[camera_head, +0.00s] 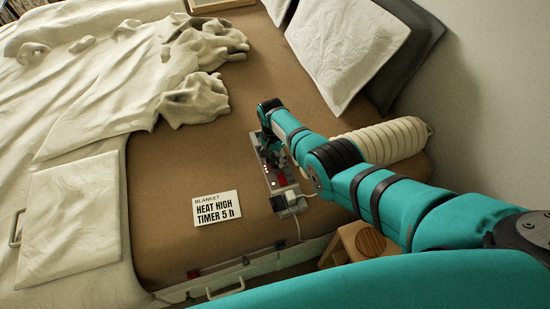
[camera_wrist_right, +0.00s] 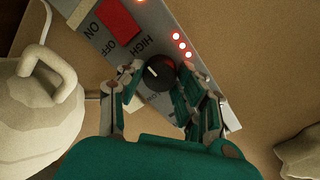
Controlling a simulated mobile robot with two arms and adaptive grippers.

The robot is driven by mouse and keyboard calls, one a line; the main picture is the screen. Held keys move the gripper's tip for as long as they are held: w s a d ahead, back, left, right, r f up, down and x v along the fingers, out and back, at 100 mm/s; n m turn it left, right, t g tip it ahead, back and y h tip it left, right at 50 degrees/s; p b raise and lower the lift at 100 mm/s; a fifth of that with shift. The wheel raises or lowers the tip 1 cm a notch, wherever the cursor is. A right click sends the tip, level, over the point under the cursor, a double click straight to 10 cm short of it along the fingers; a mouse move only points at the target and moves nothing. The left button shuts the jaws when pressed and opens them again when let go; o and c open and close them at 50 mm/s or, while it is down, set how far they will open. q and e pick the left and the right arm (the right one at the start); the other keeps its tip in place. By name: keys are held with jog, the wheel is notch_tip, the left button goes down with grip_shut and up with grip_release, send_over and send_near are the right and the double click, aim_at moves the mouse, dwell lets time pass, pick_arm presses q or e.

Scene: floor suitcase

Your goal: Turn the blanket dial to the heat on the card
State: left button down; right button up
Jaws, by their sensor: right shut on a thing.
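The white card (camera_head: 217,208) lies on the brown bed surface and reads BLANKET, HEAT HIGH, TIMER 5 h. The grey blanket control panel (camera_head: 270,182) lies to its right, partly hidden by my right arm. In the right wrist view the black dial (camera_wrist_right: 160,74) has a white pointer line, which looks turned toward the HIGH label (camera_wrist_right: 141,46). My right gripper (camera_wrist_right: 160,88) is shut on the dial, with fingers at both sides; it also shows over the panel in the head view (camera_head: 280,155). Lower labels are partly hidden. My left gripper is out of view.
A red switch (camera_wrist_right: 118,22) and several lit red lights (camera_wrist_right: 182,45) are on the panel. A white ribbed bolster (camera_head: 385,140) lies behind my right arm. Crumpled pale bedding (camera_head: 90,90) covers the left. A wooden stool (camera_head: 345,254) stands below the bed edge.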

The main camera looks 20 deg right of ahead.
aim_at(273, 159)
dwell(0.6)
jog(key=o, duration=0.9)
jog(key=shift+r, duration=0.1)
jog(key=r, duration=1.1)
jog(key=shift+w+a+r, duration=0.2)
jog(key=shift+w+r, duration=0.1)
jog(key=shift+r, duration=0.1)
